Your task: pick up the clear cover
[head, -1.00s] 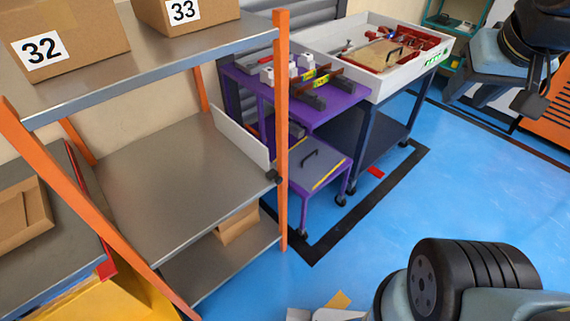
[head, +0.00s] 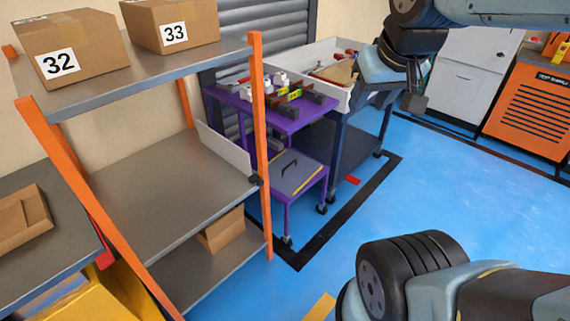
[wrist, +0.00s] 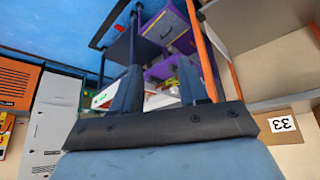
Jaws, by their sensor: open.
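I cannot make out a clear cover for certain in either view. A pale flat panel (head: 224,150) stands upright at the right end of the middle shelf in the head view, with a small dark piece at its lower right corner. I cannot tell whether it is clear. My gripper (head: 416,90) is in the air at upper right, in front of the white tray's right end and well apart from the panel. Its two fingers are apart with nothing between them in the wrist view (wrist: 160,78), which is upside down.
A grey rack with orange posts (head: 262,150) holds boxes 32 (head: 75,48) and 33 (head: 175,25). Behind it stand a purple cart (head: 290,122) with tools, a lower grey lid with a handle (head: 297,170), and a white tray (head: 320,52). Blue floor (head: 470,190) is free at right.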

